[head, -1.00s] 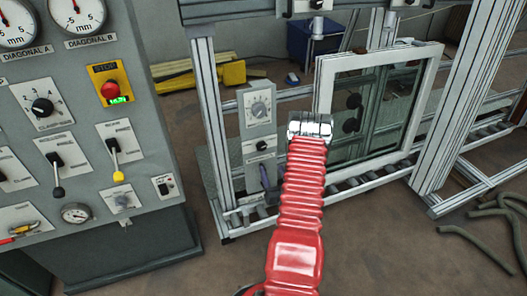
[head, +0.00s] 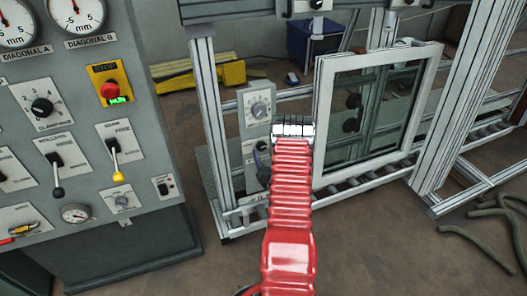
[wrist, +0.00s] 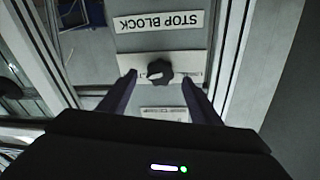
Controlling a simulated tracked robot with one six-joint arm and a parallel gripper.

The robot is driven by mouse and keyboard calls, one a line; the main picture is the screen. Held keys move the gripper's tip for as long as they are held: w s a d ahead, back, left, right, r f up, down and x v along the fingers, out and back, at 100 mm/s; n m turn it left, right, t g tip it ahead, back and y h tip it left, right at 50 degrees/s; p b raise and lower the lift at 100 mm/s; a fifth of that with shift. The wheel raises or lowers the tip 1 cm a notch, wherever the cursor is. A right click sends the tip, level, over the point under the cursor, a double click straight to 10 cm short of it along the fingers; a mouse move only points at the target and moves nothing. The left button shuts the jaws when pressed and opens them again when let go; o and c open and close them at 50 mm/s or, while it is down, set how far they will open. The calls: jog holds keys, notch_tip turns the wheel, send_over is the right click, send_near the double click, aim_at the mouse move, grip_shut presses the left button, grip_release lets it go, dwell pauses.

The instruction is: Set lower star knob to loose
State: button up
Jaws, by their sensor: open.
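In the wrist view a black star-shaped knob (wrist: 158,71) sits on a light plate beside a "STOP BLOCK" label. My gripper (wrist: 158,79) is open, with one dark finger on each side of this knob. I cannot tell whether the fingers touch it. In the head view my gripper (head: 263,152) is at the lower part of a grey panel (head: 257,124) on the frame's left post. A finger and my red arm hide most of the knob there. Two dark round shapes, one above the other (head: 350,125), show at the window's glass.
A white-framed window (head: 318,130) stands on rollers just right of my arm. A round dial (head: 259,110) is on the grey panel above my gripper. A control console (head: 90,150) with gauges and levers fills the left. Dark hoses (head: 480,245) lie on the floor at right.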

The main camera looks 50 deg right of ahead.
aim_at(261, 147)
jog(key=shift+x, duration=1.5)
jog(key=shift+c, duration=0.6)
jog(key=c, duration=0.9)
